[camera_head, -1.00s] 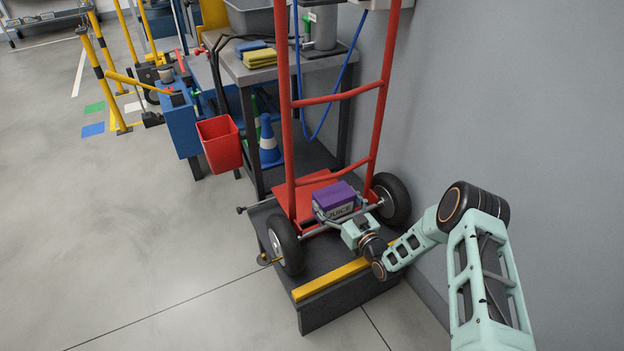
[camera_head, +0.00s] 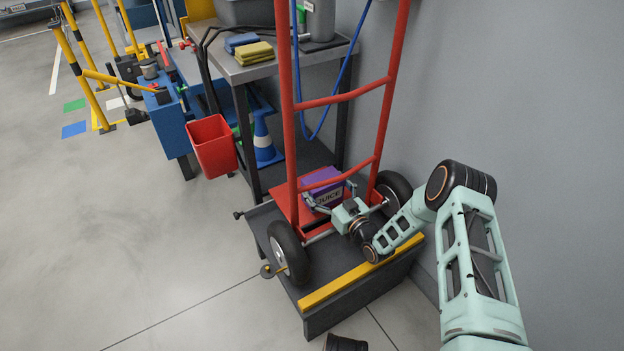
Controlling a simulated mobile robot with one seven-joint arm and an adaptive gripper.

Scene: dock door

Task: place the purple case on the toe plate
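The purple case (camera_head: 321,182), with a label reading "JUICE" on its near side, is at the lower part of the red hand truck. My gripper (camera_head: 331,200) reaches in from the right, with a finger at each side of the case, and appears shut on it. The lower red crossbar passes in front of the case's top. The red toe plate (camera_head: 287,206) shows to the left of the case and below it. The case hides part of the plate, and I cannot tell whether the case touches it.
The hand truck's uprights (camera_head: 286,110) and wheels (camera_head: 288,252) frame the space around my gripper. It stands on a dark platform with a yellow edge strip (camera_head: 345,285). A grey wall is close on the right. A red bin (camera_head: 212,146) hangs at the left by a workbench.

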